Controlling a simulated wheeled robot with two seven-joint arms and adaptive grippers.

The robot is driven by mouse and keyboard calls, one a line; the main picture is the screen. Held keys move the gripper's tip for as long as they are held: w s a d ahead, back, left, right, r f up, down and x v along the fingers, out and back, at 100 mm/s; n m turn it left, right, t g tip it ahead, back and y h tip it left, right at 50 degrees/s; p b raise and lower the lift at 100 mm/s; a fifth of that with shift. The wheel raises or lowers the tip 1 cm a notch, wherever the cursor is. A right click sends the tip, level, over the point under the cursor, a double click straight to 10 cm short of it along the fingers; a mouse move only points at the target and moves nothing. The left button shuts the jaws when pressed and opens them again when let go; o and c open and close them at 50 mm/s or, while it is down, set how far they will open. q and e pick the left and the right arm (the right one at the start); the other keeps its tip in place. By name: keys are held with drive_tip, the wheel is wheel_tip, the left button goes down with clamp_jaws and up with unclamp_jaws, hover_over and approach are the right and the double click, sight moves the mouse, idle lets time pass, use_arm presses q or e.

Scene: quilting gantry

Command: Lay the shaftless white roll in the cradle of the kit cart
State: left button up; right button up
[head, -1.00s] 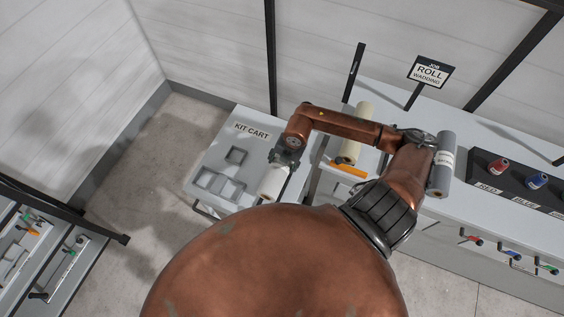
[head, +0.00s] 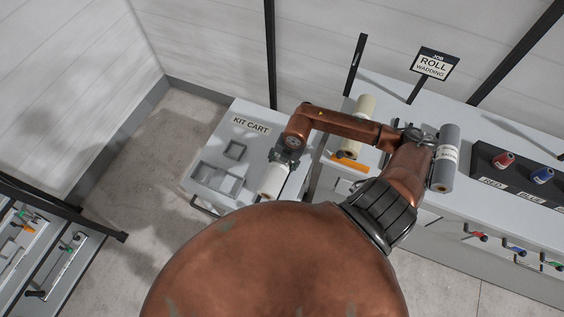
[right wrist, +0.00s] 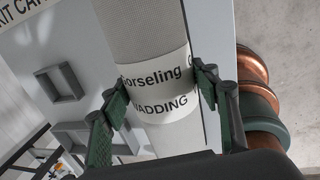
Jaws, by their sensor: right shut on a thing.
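The white roll (head: 271,181) is in my right gripper (head: 281,158), over the right front part of the kit cart (head: 212,152). In the right wrist view the roll (right wrist: 165,55) runs between the two fingers of the gripper (right wrist: 162,104), which are shut on it around its printed label, "WADDING". No shaft shows in the visible part of the roll. Its near end is cut off in the wrist view. The cradle cannot be made out under the roll and arm. I cannot tell whether the roll touches anything below. My left gripper is not in view.
The cart top has a square tray (head: 235,150) and larger open compartments (head: 207,175) left of the roll. On the bench to the right are a cream roll (head: 358,125), an orange item (head: 350,164), a grey roll (head: 447,160) and a spool rack (head: 519,181).

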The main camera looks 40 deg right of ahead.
drive_tip(key=shift+f+b, duration=0.45)
drive_tip(key=shift+f, duration=0.2)
drive_tip(key=o, duration=1.4)
drive_tip(key=shift+r, duration=0.1)
drive_tip(key=r, duration=0.4)
drive_tip(key=s+r, duration=0.1)
drive_tip(key=r, duration=0.2)
drive_tip(key=s+d+r, duration=0.1)
drive_tip(key=r, duration=0.3)
drive_tip(key=shift+s+r, duration=0.1)
drive_tip(key=shift+r, duration=0.2)
